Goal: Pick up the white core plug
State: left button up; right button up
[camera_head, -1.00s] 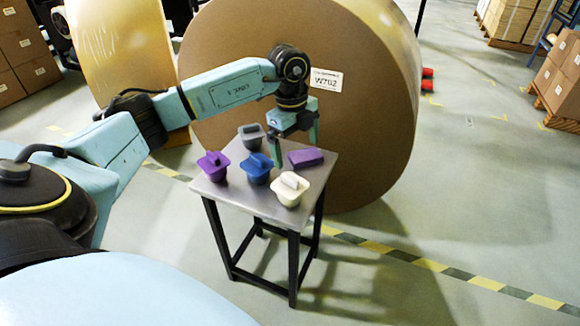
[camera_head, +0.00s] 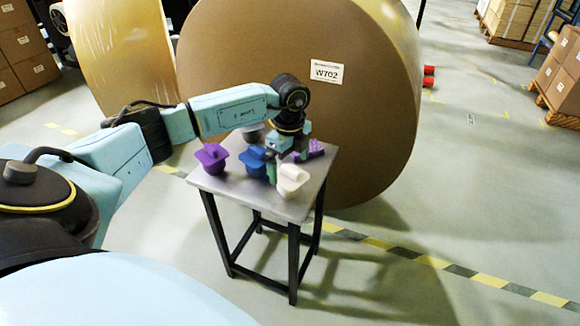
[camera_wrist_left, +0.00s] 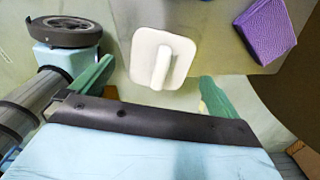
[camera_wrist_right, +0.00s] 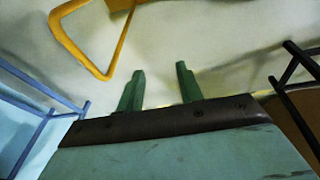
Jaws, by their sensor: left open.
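The white core plug (camera_head: 292,180) stands upright near the front right of the small table (camera_head: 240,192). In the left wrist view the white plug (camera_wrist_left: 162,58) shows from above, its square flange and raised bar handle between and just beyond the fingers. My left gripper (camera_head: 284,174) is open, pointing down at the plug's back edge; its fingers (camera_wrist_left: 155,95) are apart with nothing held. Whether a finger touches the plug I cannot tell. My right gripper (camera_wrist_right: 158,85) has its fingers apart and empty, away from the table; it is not visible in the head view.
A blue plug (camera_head: 252,162) stands just left of the white one, a purple plug (camera_head: 211,157) farther left, and a grey plug (camera_head: 252,133) behind, partly hidden. The large kraft roll (camera_head: 350,120) stands close behind the table.

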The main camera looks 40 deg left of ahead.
aim_at(291, 178)
pick_arm(q)
jog(key=shift+d+f, duration=0.1)
jog(key=shift+f, duration=1.25)
pick_arm(e)
jog(key=shift+w+a+r, duration=0.15)
jog(key=shift+a+r, duration=0.15)
jog(key=shift+r, duration=0.25)
jog(key=shift+w+a+r, duration=0.15)
jog(key=shift+a+r, duration=0.15)
jog(key=shift+r, duration=0.2)
pick_arm(q)
jog(key=c, duration=1.3)
jog(key=shift+r, duration=0.15)
jog(key=shift+c, duration=0.2)
